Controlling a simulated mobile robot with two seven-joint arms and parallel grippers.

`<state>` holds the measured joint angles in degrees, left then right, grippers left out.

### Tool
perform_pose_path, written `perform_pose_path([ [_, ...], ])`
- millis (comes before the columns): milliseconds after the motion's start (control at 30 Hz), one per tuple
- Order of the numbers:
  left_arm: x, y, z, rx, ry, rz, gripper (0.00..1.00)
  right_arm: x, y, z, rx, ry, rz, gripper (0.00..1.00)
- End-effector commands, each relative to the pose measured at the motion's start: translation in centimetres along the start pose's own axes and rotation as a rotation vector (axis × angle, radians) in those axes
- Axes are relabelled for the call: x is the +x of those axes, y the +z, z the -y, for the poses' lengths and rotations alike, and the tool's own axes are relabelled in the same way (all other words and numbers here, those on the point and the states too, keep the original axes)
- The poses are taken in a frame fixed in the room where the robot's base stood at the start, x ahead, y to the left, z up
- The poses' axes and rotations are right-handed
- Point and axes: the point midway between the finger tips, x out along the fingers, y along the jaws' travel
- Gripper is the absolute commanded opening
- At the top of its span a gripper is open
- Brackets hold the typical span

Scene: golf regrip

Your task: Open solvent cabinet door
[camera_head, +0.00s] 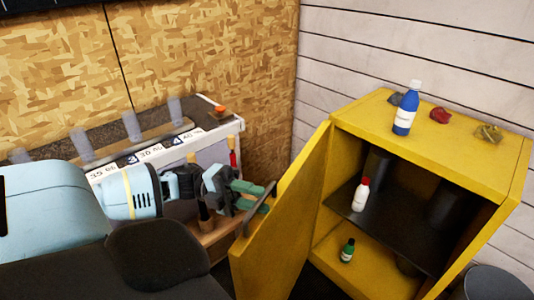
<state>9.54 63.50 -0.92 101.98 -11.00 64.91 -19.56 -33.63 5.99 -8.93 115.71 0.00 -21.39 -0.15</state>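The yellow solvent cabinet (480,165) stands at the right with its front open. Its yellow door (290,225) is swung out to the left, so the shelves show. A dark grey bar handle (249,222) is on the door's outer face, near its free edge. My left gripper (251,196), with green fingers, is right at the upper part of this handle. The fingertips overlap the bar in the picture; whether they close around it cannot be made out. My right gripper is not in view.
Inside are a white red-capped bottle (361,195) and a green bottle (347,251). A labelled workbench (160,152) stands behind my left arm. A dark round bin (497,283) is at lower right.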

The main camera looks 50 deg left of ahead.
Motion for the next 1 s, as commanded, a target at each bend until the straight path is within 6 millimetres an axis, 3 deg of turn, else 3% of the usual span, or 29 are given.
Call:
perform_pose_path([
  [100,-2.0,0.0,-0.2,-0.002,0.002,0.002,0.32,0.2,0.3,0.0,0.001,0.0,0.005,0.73],
  [300,-4.0,0.0,-0.1,-0.001,0.0,0.001,0.32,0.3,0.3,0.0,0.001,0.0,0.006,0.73],
  [1000,-4.3,0.0,0.0,0.001,-0.001,0.0,0.32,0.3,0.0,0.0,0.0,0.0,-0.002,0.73],
])
